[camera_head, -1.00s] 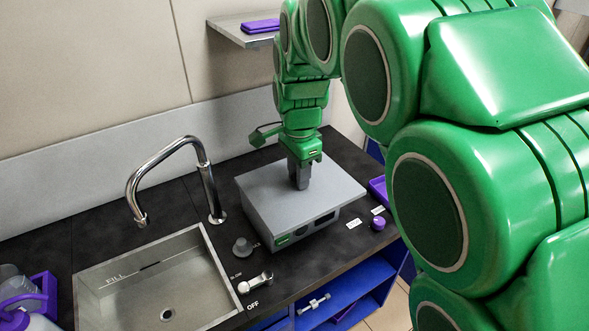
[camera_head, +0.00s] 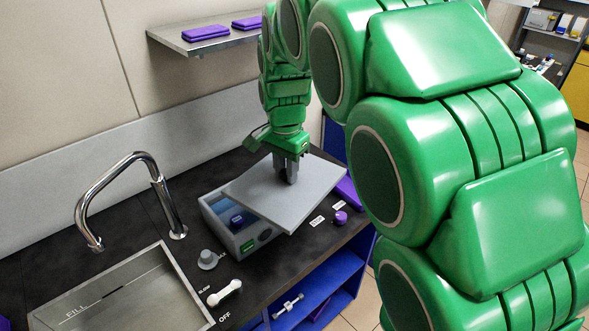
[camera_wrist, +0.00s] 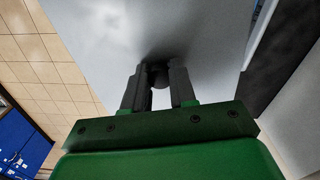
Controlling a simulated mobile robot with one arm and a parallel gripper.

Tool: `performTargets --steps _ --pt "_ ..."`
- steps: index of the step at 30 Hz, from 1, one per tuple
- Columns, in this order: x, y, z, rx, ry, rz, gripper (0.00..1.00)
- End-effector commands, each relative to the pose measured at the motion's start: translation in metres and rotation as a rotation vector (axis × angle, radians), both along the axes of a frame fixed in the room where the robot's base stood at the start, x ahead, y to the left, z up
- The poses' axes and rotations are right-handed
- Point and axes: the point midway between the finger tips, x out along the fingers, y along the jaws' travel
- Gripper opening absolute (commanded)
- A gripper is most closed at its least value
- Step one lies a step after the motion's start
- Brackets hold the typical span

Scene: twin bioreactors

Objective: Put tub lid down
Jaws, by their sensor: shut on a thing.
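The tub lid (camera_head: 312,192) is a flat grey plate. My gripper (camera_head: 288,178) is shut on the dark knob in its middle. The lid is lifted and turned askew over the grey tub (camera_head: 236,243), whose left part is uncovered. The gap between lid and tub at the far side is hidden.
A steel sink (camera_head: 120,295) with a tall faucet (camera_head: 125,190) lies to the left. A grey knob (camera_head: 208,260), a white lever (camera_head: 225,293) and a purple knob (camera_head: 341,217) are on the dark counter (camera_head: 290,265). A shelf (camera_head: 205,40) with purple items hangs above.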

Motion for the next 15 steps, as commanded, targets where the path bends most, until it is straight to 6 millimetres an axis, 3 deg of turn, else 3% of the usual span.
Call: performTargets --steps 6,15 --pt "0.053 -0.04 -0.021 0.003 0.0 0.136 0.0" --pt "0.115 -0.1 -0.051 0.004 -0.003 0.305 0.0"
